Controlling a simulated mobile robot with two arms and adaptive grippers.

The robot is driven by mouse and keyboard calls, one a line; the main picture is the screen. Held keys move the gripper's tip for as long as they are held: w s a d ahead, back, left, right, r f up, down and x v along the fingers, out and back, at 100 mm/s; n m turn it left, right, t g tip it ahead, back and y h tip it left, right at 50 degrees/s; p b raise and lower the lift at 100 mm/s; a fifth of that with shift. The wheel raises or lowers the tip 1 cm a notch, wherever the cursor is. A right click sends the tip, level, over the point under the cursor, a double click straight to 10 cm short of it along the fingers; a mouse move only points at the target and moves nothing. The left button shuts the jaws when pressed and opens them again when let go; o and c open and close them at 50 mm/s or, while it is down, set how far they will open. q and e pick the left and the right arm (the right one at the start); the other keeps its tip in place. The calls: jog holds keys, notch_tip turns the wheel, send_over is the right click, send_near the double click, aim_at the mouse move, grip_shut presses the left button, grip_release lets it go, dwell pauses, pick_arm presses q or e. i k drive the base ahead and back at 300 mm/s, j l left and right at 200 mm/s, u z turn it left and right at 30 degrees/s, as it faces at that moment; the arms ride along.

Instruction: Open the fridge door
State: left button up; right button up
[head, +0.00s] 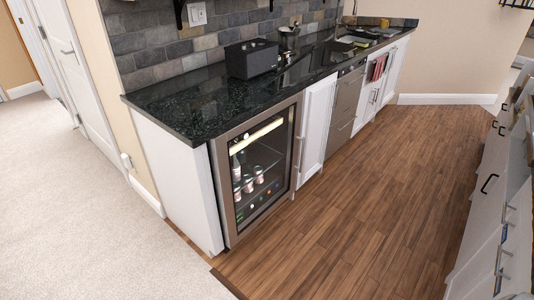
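The fridge (254,169) is a small under-counter unit with a steel-framed glass door, set near the left end of the counter. Its door appears closed. Bottles and cans show through the glass on a lower shelf, and a light strip glows at the top inside. A thin vertical bar, seemingly the door handle (299,140), runs along the right side of the frame. Neither of my grippers is in view.
A dark granite counter (205,100) with a black box (252,58) runs above the fridge. White cabinets (316,122) continue to its right. Another cabinet row (497,215) stands at the right. The wood floor (345,205) between them is clear, with carpet (75,210) at left.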

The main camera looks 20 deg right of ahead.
aim_at(219, 150)
jog(key=i+l+z, duration=0.25)
jog(key=z, duration=0.2)
jog(key=i+l+z, duration=0.15)
jog(key=i+z, duration=0.55)
jog(key=z, duration=0.15)
jog(key=i+z, duration=0.45)
jog(key=i+j+z, duration=0.2)
jog(key=z, duration=0.25)
